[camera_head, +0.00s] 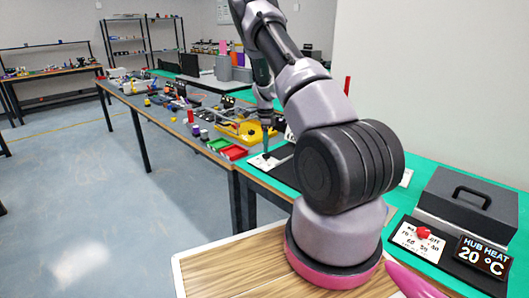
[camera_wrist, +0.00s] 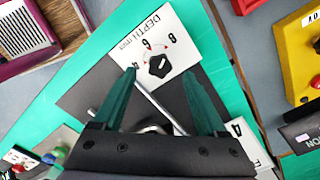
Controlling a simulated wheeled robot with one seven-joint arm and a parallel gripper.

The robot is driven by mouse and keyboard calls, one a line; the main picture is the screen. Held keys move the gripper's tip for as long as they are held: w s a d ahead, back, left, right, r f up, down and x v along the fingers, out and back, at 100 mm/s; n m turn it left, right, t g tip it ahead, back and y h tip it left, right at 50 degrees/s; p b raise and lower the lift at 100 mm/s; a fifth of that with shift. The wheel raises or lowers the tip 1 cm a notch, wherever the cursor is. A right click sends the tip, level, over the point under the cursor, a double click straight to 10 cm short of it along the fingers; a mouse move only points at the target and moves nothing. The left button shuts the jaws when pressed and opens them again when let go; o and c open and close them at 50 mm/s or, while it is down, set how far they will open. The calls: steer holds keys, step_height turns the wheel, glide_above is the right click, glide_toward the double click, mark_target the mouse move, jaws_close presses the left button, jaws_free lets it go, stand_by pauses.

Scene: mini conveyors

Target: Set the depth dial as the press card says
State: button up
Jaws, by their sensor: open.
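The depth dial is a black knob (camera_wrist: 159,66) on a white plate (camera_wrist: 176,28) marked DEPTH mm, with red marks and numbers around it. I cannot read for certain which number its pointer faces. The plate also shows in the head view (camera_head: 257,162), below my gripper (camera_head: 266,148). My gripper is open and empty; in the wrist view (camera_wrist: 160,74) its dark green fingers stand apart, one to each side of the knob, and I cannot tell the gap in height. A white card (camera_wrist: 243,143) showing a large 4 is partly hidden by the right finger; whether it is the press card is unclear.
A red bin (camera_head: 233,152) and a yellow unit (camera_head: 243,131) stand on the bench near the dial. At right are a grey box with a handle (camera_head: 468,200), a red knob (camera_head: 423,233) and a HUB HEAT 20 °C display (camera_head: 484,256). The left floor is clear.

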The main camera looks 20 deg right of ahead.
mark_target(266, 154)
steer(key=shift+f, duration=1.95)
steer(key=shift+d, duration=0.1)
jaws_close()
